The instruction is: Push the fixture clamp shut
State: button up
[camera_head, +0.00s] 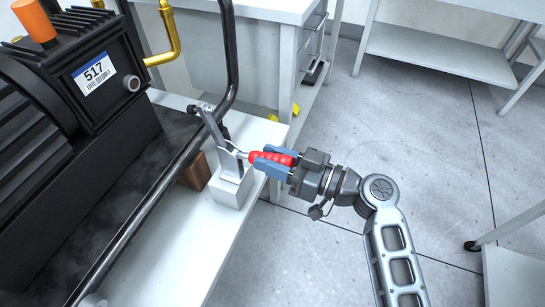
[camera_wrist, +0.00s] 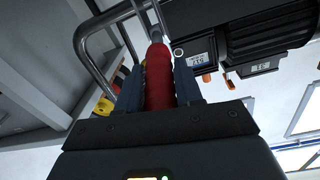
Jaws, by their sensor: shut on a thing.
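The fixture clamp (camera_head: 226,157) is a grey metal toggle clamp on a light block (camera_head: 231,188) at the bench edge. Its red handle (camera_head: 273,158) points right, towards my arm, and lies close to level in the head view. My gripper (camera_head: 273,162) has its blue fingers on both sides of the red handle and is shut on it. In the wrist view the red handle (camera_wrist: 159,78) lies lengthwise between the two fingers (camera_wrist: 158,88). The clamp's arm (camera_head: 212,125) slants up to the left, near a black tube. Its tip's contact is hard to tell.
A black machine labelled 517 (camera_head: 92,72) fills the left side. A bent black tube (camera_head: 150,200) runs along its front, close to the clamp. A brown block (camera_head: 195,172) sits beside the clamp's base. Open floor (camera_head: 400,120) lies to the right.

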grip_shut()
jog(key=shift+r, duration=0.1)
